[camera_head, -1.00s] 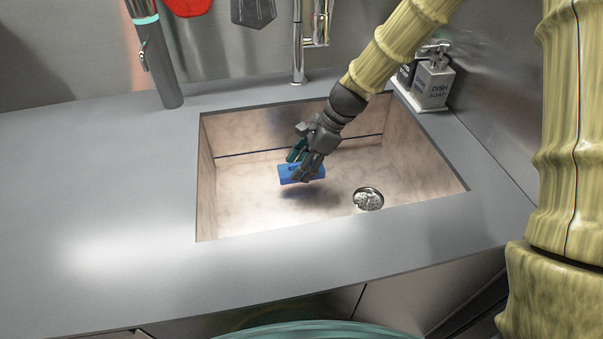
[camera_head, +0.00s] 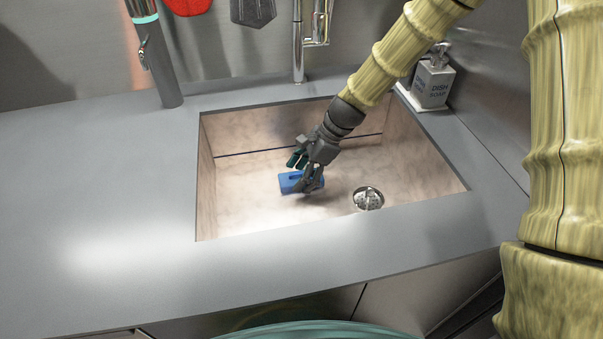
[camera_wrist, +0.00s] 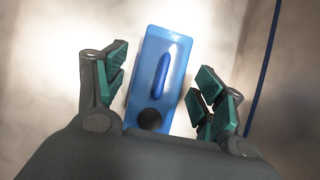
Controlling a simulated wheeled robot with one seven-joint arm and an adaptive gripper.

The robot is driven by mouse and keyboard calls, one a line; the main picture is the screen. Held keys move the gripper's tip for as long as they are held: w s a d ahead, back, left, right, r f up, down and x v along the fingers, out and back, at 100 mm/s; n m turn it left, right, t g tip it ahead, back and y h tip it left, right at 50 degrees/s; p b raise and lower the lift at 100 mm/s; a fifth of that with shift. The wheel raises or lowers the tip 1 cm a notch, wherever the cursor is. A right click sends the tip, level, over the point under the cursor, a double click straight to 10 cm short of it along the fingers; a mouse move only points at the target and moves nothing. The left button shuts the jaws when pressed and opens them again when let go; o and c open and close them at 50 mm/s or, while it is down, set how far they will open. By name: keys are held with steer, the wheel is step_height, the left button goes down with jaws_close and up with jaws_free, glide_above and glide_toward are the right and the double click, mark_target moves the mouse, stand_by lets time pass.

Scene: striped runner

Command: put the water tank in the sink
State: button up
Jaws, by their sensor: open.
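The water tank is a blue, partly see-through box with a darker blue bar on top and a dark round cap at one end. In the head view the water tank (camera_head: 288,183) is low inside the sink (camera_head: 245,203), left of the drain. In the wrist view the tank (camera_wrist: 150,70) lies between the teal finger pads, with a gap on either side. My gripper (camera_head: 307,175) is open over the tank, reaching down into the sink. In the wrist view my gripper (camera_wrist: 160,92) has its fingers spread. Part of the tank is hidden by the fingers in the head view.
A metal drain (camera_head: 368,198) is in the sink floor. A faucet (camera_head: 298,45) stands behind the sink, with soap dispensers (camera_head: 433,82) at the back right corner. A grey cylindrical device (camera_head: 155,60) stands at the back left. The left counter (camera_head: 90,180) is clear.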

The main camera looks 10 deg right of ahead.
steer(key=v, duration=1.2)
steer(key=shift+p, duration=0.45)
